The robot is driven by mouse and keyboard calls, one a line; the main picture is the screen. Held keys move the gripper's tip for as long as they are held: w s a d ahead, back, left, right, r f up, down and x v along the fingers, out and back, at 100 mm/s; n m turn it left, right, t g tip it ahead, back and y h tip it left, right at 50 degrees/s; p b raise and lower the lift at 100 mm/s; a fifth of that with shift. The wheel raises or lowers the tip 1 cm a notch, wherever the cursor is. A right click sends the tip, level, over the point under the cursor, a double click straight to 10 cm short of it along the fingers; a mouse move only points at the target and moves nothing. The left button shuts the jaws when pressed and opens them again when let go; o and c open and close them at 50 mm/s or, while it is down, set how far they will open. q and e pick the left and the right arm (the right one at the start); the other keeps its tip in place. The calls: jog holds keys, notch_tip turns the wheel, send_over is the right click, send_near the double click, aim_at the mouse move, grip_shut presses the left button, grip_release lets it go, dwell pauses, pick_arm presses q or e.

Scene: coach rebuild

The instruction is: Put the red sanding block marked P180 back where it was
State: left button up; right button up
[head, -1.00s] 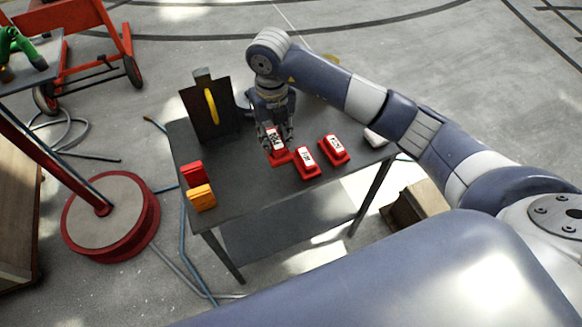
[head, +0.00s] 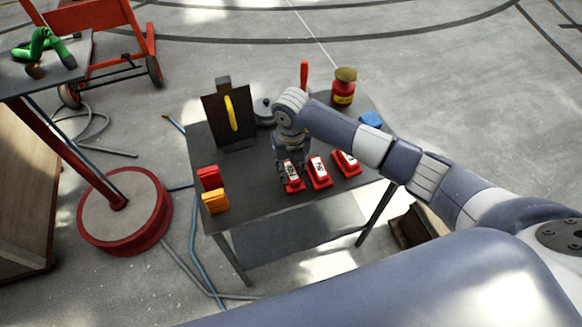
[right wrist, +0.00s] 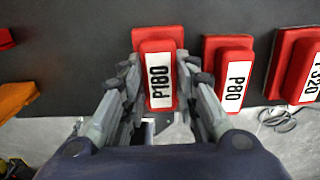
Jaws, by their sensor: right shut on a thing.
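The red sanding block marked P180 (right wrist: 153,95) is between the fingers of my right gripper (right wrist: 160,100), its white label facing up. In the head view the same block (head: 292,177) is at the left end of a row of red blocks near the table's front edge. My right gripper (head: 291,166) is shut on it from above. I cannot tell whether it bears fully on what is beneath it. The red block marked P80 (right wrist: 236,75) is just to its right, apart from it. My left gripper is not in view.
A third red block marked P320 (right wrist: 300,68) is at the row's right end. Red (head: 209,177) and orange (head: 215,201) blocks stand at the table's left. A dark board with a yellow strip (head: 232,114) and a red jar (head: 343,92) stand behind. The table (head: 255,175) is bare left of P180.

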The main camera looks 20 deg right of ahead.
aim_at(291, 171)
jog(key=shift+f, duration=0.2)
jog(key=o, duration=0.9)
jog(key=shift+o, duration=0.2)
jog(key=shift+r, duration=0.1)
jog(key=shift+r, duration=0.45)
notch_tip(291, 171, up, 11)
jog(key=b, duration=0.3)
jog(key=shift+r, duration=0.2)
